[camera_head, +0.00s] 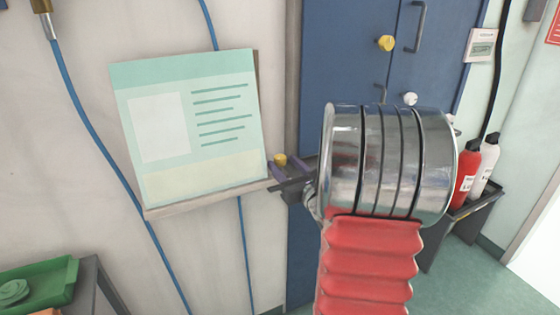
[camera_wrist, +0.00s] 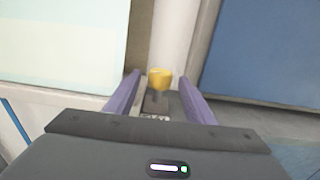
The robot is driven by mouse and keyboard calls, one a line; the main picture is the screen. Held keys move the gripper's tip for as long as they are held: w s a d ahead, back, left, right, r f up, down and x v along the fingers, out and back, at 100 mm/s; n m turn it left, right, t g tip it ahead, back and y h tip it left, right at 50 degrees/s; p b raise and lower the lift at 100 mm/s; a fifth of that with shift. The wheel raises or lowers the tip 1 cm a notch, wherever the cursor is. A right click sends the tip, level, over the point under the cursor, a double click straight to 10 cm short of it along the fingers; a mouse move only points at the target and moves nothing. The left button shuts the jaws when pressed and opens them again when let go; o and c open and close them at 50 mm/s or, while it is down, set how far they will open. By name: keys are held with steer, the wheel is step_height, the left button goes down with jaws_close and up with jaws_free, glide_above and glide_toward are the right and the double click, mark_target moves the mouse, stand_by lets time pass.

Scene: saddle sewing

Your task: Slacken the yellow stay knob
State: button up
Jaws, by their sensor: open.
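A small yellow knob (camera_head: 280,160) is at the lower right corner of the pale green board, by the edge of the blue cabinet. In the wrist view the yellow knob (camera_wrist: 159,79) stands on a dark piece, between the two purple fingers. My gripper (camera_wrist: 159,76) is open, with one finger to each side of the knob and a visible gap on both sides. In the head view my gripper (camera_head: 284,165) is small and partly hidden by my arm. A second yellow knob (camera_head: 386,43) is on the blue cabinet door, away from my gripper.
The pale green board (camera_head: 190,125) rests on a ledge (camera_head: 205,200) left of my gripper. The blue cabinet (camera_head: 340,60) has handles and a white knob (camera_head: 410,99). Red (camera_head: 468,175) and white (camera_head: 486,165) bottles stand right. A green tray (camera_head: 40,285) is lower left.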

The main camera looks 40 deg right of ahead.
mark_target(279, 160)
steer(key=shift+x, duration=1.7)
steer(key=shift+c, duration=0.5)
steer(key=c, duration=1)
steer(key=shift+o, duration=0.2)
steer(key=shift+n+y, duration=0.6)
steer(key=shift+y, duration=0.3)
steer(key=n+y, duration=0.2)
steer(key=y, duration=0.1)
steer(key=n+y, duration=0.2)
steer(key=y, duration=0.2)
steer(key=shift+f+n, duration=0.1)
steer(key=shift+n, duration=0.3)
steer(key=shift+a+n+g+y, duration=0.1)
steer(key=shift+n+g+y, duration=0.85)
steer(key=shift+y, duration=0.75)
steer(key=shift+n+g+y, duration=0.65)
steer(key=shift+n+y, duration=0.6)
steer(key=shift+y, duration=0.45)
